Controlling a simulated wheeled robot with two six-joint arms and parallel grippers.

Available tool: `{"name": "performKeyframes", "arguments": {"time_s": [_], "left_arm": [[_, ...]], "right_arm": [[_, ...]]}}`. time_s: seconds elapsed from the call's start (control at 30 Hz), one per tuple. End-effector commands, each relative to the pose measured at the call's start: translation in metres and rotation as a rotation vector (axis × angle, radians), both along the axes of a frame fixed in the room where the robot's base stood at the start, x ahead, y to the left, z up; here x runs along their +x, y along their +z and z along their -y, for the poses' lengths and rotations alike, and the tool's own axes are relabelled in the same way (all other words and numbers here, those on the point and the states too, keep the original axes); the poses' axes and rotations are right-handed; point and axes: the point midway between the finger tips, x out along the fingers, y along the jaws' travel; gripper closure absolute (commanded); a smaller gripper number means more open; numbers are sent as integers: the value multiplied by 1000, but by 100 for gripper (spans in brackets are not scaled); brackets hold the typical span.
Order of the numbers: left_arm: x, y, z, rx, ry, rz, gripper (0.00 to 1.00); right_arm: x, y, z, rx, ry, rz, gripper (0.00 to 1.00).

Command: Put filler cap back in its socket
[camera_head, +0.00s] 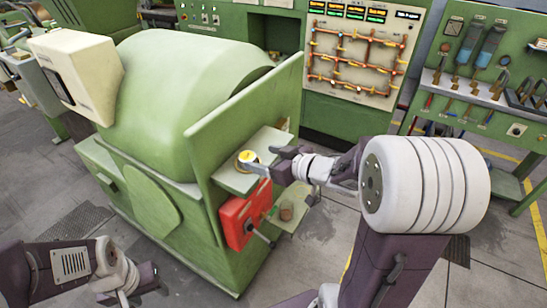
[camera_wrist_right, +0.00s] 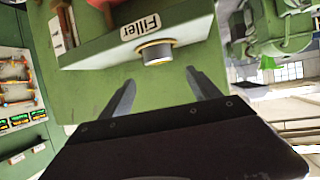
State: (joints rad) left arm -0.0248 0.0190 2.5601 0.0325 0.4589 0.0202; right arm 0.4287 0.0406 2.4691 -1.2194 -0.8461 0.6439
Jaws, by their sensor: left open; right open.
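A round yellow-topped filler fitting (camera_head: 247,156) with a grey rim stands on the upper green shelf (camera_head: 237,182) of the machine. In the right wrist view this short grey cylinder with a yellow-orange band (camera_wrist_right: 156,53) is beside the "Filler" label (camera_wrist_right: 138,27). I cannot tell whether it is the cap seated in its socket or only one of them. My right gripper (camera_head: 262,162) is open at the shelf. In the wrist view its two fingers (camera_wrist_right: 163,93) straddle the line to the cylinder, with nothing between them. My left gripper (camera_head: 132,296) is open and empty at lower left.
A red box (camera_head: 236,217) with a lever is below the shelf. A lower green shelf (camera_head: 300,195) carries a brown round piece (camera_head: 286,214). The upright green plate (camera_head: 216,165) stands close behind the shelf. Grey floor (camera_head: 320,245) is clear to the right.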

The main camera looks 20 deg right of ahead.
Motion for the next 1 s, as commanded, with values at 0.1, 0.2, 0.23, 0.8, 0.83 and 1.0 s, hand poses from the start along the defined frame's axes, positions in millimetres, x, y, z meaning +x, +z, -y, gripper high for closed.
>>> {"name": "performKeyframes", "arguments": {"time_s": [0.1,0.2,0.23,0.8,0.83,1.0], "left_arm": [[0,7,0,0,0,0,50],[0,8,0,0,0,0,50],[0,8,0,0,0,0,50],[0,8,0,0,0,0,50],[0,8,0,0,0,0,50],[0,8,0,0,0,0,50]], "right_arm": [[-20,12,10,-1,-4,2,28],[-30,15,14,0,-2,0,28],[-32,15,15,0,-1,0,28],[-105,-128,40,-235,-460,-731,28],[-122,-136,31,-233,-453,-810,28],[-175,-151,-5,-211,-402,-1050,28]]}}
